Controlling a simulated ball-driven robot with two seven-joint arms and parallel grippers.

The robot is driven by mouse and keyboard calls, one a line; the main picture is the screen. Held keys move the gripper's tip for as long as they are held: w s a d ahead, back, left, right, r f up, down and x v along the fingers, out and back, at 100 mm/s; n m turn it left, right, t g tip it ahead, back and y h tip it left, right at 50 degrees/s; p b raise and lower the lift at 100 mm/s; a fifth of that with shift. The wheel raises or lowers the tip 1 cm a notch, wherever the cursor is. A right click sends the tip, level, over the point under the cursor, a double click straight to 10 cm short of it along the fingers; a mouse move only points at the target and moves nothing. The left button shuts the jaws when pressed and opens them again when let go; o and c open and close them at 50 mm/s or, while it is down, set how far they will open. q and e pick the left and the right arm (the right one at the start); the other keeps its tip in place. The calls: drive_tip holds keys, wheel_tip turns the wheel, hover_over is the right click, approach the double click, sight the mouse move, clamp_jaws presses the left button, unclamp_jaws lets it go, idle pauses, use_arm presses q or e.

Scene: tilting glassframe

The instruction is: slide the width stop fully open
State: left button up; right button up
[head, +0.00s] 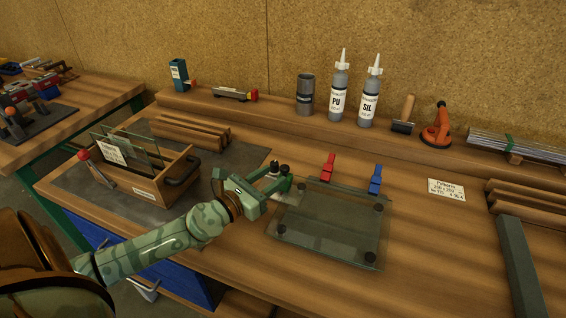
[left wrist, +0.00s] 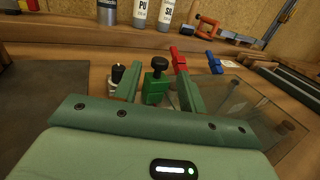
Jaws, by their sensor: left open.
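A small green block with a round black knob, which looks like the width stop (left wrist: 158,80), stands between my left fingers in the left wrist view. In the head view its dark knob (head: 284,170) shows at the far left corner of the glass frame (head: 330,225). My left gripper (head: 277,184) is open, with one finger on each side of the block; it also shows in the left wrist view (left wrist: 158,88). I cannot tell whether the fingers touch the block. The frame carries a glass pane and black round pads at its corners. My right gripper is not in view.
A red clamp (head: 327,168) and a blue clamp (head: 376,180) stand at the frame's far edge. A small black-topped item (left wrist: 118,74) is just left of my fingers. A wooden glass rack (head: 150,185) stands left. Bottles (head: 338,95) line the back ledge.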

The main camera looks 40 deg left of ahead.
sight(281, 170)
use_arm(q)
drive_tip(key=w, duration=0.4)
drive_tip(key=shift+w+d, duration=0.3)
drive_tip(key=shift+d, duration=0.1)
drive_tip(key=shift+w, duration=0.45)
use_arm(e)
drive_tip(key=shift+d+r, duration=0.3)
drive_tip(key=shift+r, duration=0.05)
